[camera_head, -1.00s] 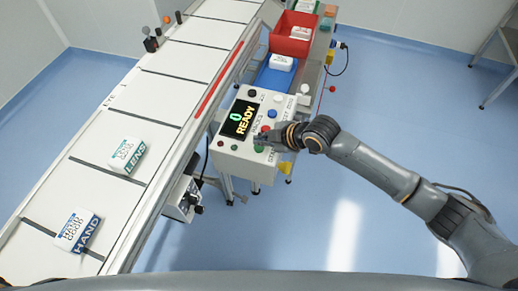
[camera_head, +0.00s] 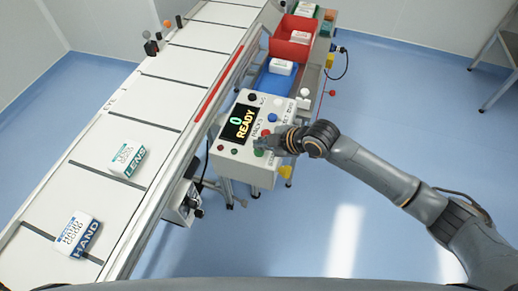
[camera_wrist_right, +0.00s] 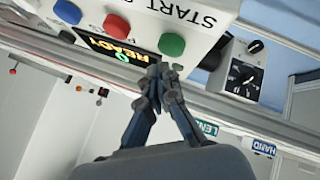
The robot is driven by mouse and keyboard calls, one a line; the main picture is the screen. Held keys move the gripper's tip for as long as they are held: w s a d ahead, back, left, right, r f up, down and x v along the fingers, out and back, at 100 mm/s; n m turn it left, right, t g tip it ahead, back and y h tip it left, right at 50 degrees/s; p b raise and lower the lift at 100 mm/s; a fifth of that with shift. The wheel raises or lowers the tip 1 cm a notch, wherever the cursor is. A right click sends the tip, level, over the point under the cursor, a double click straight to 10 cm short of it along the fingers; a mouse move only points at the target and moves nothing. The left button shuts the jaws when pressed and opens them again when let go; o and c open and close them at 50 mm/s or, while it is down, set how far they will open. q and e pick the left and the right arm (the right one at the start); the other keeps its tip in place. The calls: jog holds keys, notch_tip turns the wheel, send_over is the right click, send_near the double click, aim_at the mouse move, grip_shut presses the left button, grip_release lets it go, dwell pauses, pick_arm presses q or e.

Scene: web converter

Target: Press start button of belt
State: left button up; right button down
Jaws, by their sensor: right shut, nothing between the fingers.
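The belt's control panel (camera_head: 222,160) is a white box beside the conveyor. Its dark display (camera_head: 240,122) reads "0 READY". A green button (camera_head: 259,153) sits at its near end, with START lettering beside it. A red button (camera_head: 265,130) and a blue button (camera_head: 272,113) follow along the row. My right gripper (camera_head: 262,143) is shut and empty, over the panel close to the green button. In the right wrist view the closed fingertips (camera_wrist_right: 158,74) appear just below the green button (camera_wrist_right: 171,45); contact cannot be told. My left gripper is out of view.
The conveyor belt (camera_head: 165,88) runs along the left and carries a LENS box (camera_head: 127,158) and a HAND box (camera_head: 77,234). A blue tray (camera_head: 263,80) and a red bin (camera_head: 291,50) stand beyond the panel. The blue floor (camera_head: 390,110) to the right is clear.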

jog(key=shift+f, duration=0.1)
dwell(0.3)
jog(key=shift+f, duration=0.3)
